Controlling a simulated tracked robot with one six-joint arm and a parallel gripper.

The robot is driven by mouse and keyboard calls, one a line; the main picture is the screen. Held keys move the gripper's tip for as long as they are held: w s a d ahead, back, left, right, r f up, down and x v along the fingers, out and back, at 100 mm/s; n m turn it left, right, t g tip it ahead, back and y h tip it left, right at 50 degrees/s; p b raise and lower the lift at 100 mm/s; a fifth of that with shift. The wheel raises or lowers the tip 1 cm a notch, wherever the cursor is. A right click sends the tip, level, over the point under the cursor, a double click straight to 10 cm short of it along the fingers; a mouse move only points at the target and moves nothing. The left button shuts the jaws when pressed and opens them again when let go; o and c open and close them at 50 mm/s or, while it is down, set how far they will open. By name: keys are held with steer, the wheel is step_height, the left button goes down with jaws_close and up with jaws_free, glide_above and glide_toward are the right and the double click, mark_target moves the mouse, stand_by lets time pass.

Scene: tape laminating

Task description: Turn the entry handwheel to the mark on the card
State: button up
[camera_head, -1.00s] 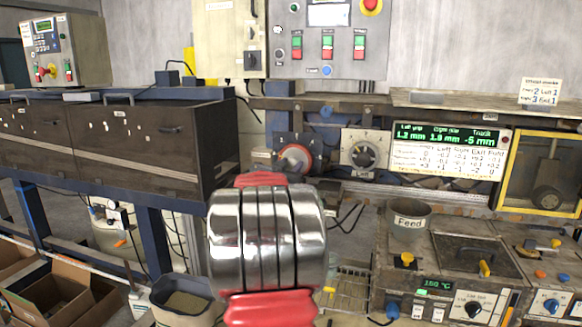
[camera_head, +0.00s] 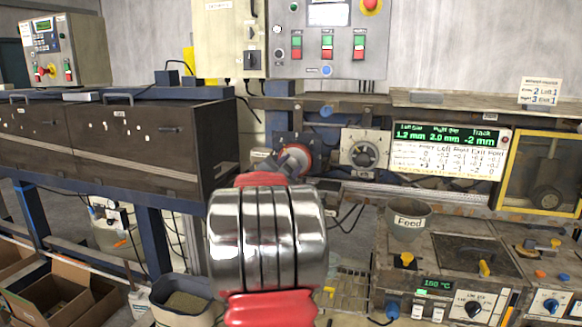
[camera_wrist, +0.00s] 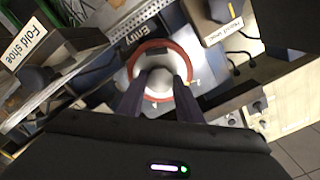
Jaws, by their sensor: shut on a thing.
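The entry handwheel (camera_head: 296,158) has a red rim and sits on a dark plate on the bench behind my arm. In the wrist view the wheel (camera_wrist: 137,66) lies next to an "Entry" label, with small marks around it too blurred to read surely. My gripper (camera_wrist: 154,80) is shut on the wheel's pale hub, one dark finger on each side. In the head view my gripper (camera_head: 291,159) shows as a dark shape across the wheel. The card (camera_head: 541,92) at upper right lists wheel marks; its Entry line appears to read 2.
A grey dial (camera_head: 364,155) sits right of the wheel. The green display (camera_head: 447,135) seems to read 1.2 mm, 2.0 mm and -2 mm, above a printed table. A "Fold shoe" sign (camera_wrist: 28,47) and a boxy part (camera_wrist: 220,30) flank the wheel in the wrist view.

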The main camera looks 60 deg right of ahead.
steer(key=shift+f, duration=0.15)
steer(key=o, duration=1)
steer(key=shift+o, duration=0.2)
steer(key=s+a, duration=0.2)
steer(key=a, duration=1.1)
steer(key=shift+a, duration=0.4)
